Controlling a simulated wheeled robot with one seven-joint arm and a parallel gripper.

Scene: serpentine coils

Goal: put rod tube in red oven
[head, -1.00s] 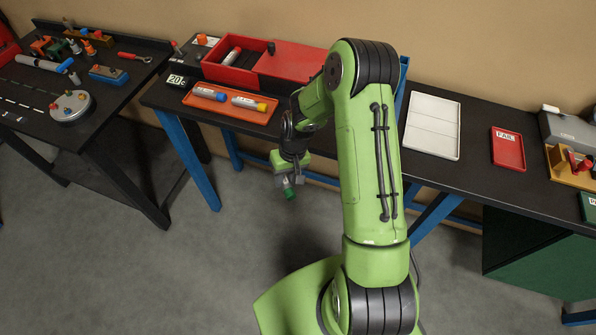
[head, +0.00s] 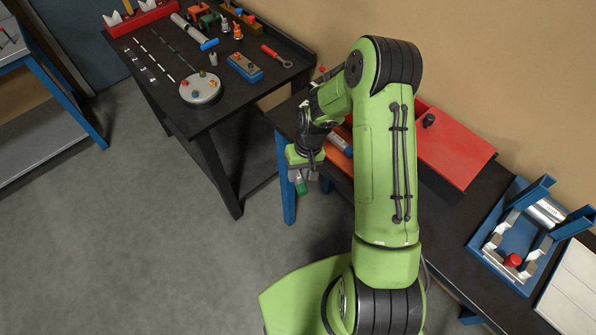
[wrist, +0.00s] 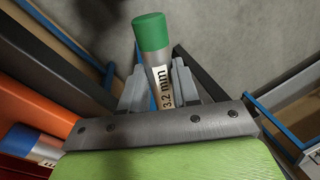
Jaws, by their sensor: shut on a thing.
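My gripper (head: 303,174) hangs over the floor in front of the bench and is shut on a rod tube with a green cap (head: 301,187). In the wrist view the tube (wrist: 162,85) stands between the two grey fingers, cap outward, with "3.2 mm" on its label. The red oven (head: 455,148) is on the bench to the right of my gripper. Its red top panel and a black knob (head: 428,120) show; my arm hides its left part, so I cannot see its opening now.
An orange tray (head: 341,179) with a blue-capped tube (head: 340,145) lies at the bench's left end, partly behind my arm. A blue fixture (head: 484,238) stands right of the oven, beside a white tray (head: 575,290). Another black table (head: 222,104) is at left. The floor between is clear.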

